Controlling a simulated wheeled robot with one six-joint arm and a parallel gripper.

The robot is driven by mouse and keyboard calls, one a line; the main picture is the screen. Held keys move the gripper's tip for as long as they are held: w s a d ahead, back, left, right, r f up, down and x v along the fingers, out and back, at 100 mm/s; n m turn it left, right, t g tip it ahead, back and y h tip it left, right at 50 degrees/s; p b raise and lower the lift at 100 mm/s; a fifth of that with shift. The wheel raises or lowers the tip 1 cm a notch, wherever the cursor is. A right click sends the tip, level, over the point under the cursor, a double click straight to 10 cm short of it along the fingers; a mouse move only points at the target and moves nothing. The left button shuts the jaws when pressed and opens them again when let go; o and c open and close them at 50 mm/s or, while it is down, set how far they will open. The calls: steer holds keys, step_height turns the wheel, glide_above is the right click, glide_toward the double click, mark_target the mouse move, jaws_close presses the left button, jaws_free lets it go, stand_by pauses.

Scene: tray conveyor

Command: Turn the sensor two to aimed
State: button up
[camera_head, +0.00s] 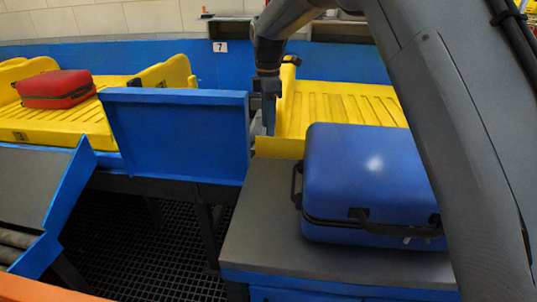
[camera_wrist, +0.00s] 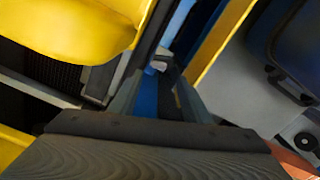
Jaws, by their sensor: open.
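My gripper (camera_head: 268,128) points down at the gap between the blue side panel and the yellow tray on the right. In the wrist view my gripper (camera_wrist: 156,84) has its two fingers apart. A small grey and dark piece (camera_wrist: 161,64), possibly the sensor, shows just beyond and between the fingertips. I cannot tell whether the fingers touch it. Its number and which way it faces cannot be read. In the head view my gripper hides most of this spot. A small black device (camera_head: 292,60) stands at the back edge of the right tray.
A blue suitcase (camera_head: 368,180) lies on the grey deck (camera_head: 265,235) close to the right of my gripper. The blue panel (camera_head: 175,140) stands close on the left. A red suitcase (camera_head: 56,90) lies on the left yellow tray (camera_head: 60,125). A sign marked 7 (camera_head: 220,46) is behind.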

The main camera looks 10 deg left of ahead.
steer(key=shift+f+p, duration=0.5)
steer(key=shift+f, duration=3.75)
